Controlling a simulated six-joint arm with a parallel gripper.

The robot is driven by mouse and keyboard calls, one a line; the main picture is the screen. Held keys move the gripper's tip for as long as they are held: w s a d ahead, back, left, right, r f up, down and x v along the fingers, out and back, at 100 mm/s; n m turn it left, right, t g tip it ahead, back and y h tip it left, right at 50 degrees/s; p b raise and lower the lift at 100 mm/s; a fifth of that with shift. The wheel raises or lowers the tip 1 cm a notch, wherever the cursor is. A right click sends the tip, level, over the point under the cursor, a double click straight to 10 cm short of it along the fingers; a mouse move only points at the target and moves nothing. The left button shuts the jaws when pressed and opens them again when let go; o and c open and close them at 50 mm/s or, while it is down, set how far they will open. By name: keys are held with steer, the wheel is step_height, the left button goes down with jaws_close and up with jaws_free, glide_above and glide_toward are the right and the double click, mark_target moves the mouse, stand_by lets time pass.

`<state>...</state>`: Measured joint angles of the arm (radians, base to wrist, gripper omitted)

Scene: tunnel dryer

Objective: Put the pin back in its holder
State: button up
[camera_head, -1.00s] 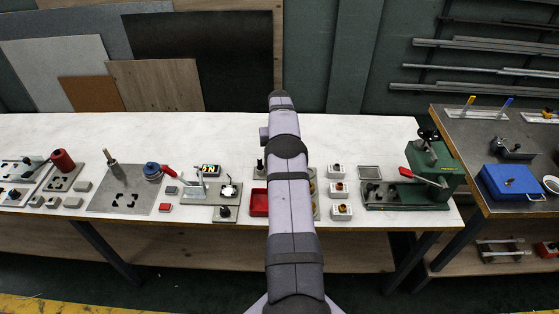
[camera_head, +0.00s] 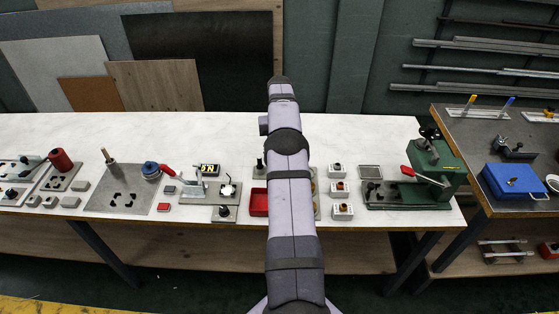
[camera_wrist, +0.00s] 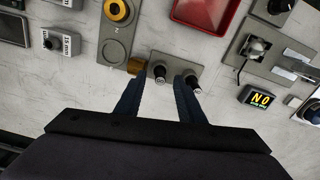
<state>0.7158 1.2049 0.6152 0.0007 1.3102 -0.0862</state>
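My gripper (camera_wrist: 160,78) points at the bench in the wrist view, its two dark blue fingers apart. A small grey plate (camera_wrist: 176,68) lies just past the fingertips, carrying two black upright pin-like pieces. One black piece (camera_wrist: 159,74) shows in the gap between the fingers. The other black piece (camera_wrist: 193,86) is by the right fingertip; I cannot tell whether they touch. I cannot tell which piece is the pin or which part is its holder. My arm hides the gripper in the head view.
A red tray (camera_wrist: 206,14) and a lever fixture (camera_wrist: 256,50) lie beyond the plate. A grey plate with round recesses (camera_wrist: 113,48) and a small brown block (camera_wrist: 135,66) are to its left. A lit sign (camera_wrist: 259,97) stands at right. A green press (camera_head: 437,165) stands further along the bench.

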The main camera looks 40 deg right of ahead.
steer(key=shift+r, duration=1.55)
steer(key=s+a+r+n, duration=0.1)
steer(key=a+r+n, duration=0.15)
steer(key=a, duration=0.95)
steer(key=s+a+r+n, duration=0.2)
steer(key=a+r, duration=0.1)
steer(key=a, duration=1)
steer(key=s+a+f+n, duration=0.1)
steer(key=s+a+f, duration=0.1)
steer(key=s+a, duration=0.65)
steer(key=s+a+f+n, duration=0.15)
steer(key=s+a, duration=0.45)
steer(key=s, duration=0.6)
step_height(320, 180, down, 43)
steer(key=b, duration=4.3)
steer(key=shift+w+d+b, duration=0.25)
steer(key=shift+w+b, duration=0.05)
steer(key=shift+b, duration=0.1)
